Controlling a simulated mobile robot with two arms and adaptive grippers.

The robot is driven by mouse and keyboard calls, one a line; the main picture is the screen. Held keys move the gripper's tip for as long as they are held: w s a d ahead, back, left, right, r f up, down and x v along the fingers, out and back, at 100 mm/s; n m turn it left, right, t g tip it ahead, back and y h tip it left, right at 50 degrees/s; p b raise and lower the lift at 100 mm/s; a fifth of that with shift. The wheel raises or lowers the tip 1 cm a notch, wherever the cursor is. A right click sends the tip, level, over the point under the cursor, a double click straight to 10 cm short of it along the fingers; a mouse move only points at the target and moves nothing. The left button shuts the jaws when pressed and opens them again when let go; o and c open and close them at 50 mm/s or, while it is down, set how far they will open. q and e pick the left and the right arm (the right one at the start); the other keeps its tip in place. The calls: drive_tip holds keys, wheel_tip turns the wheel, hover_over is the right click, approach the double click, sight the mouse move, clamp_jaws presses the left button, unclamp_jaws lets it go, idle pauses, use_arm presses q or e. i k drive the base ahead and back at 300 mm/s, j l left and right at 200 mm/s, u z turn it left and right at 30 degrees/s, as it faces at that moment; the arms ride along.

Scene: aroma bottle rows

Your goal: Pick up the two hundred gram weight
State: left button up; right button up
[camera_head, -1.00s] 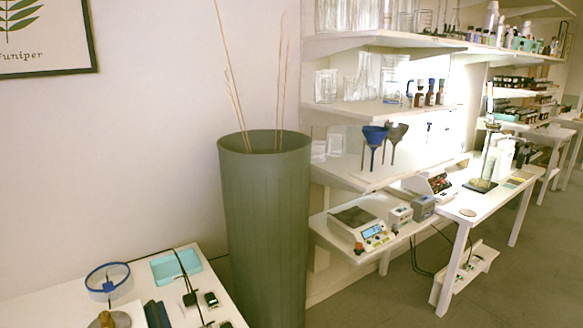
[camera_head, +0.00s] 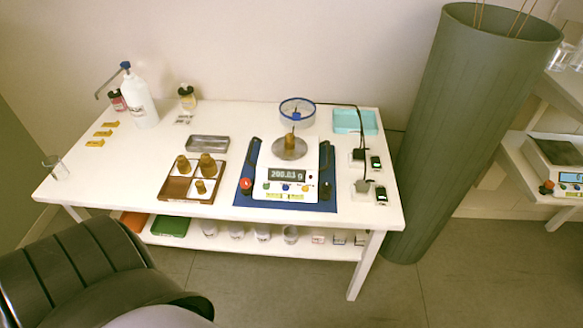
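A brass weight (camera_head: 291,142) stands upright on the round pan of a white electronic scale (camera_head: 309,155). The scale's display (camera_head: 287,175) reads about 200 g, its last digits blurred. The scale sits on a blue mat (camera_head: 325,204) on a white table (camera_head: 228,119). To its left, a brown wooden tray (camera_head: 174,188) holds several brass weights: a large one (camera_head: 207,166), a middle one (camera_head: 183,164) and a small one (camera_head: 200,186). Markings on the weights are too small to read. Neither of my grippers is in view.
A clear dish with a blue rim (camera_head: 297,111) is behind the scale. A metal tray (camera_head: 207,143), a white bottle (camera_head: 141,101) and a turquoise tray (camera_head: 355,122) are also on the table. A tall green bin (camera_head: 465,130) stands right of it.

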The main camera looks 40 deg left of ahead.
sight(290, 143)
drive_tip(key=j+u, duration=0.2)
drive_tip(key=u, duration=0.95)
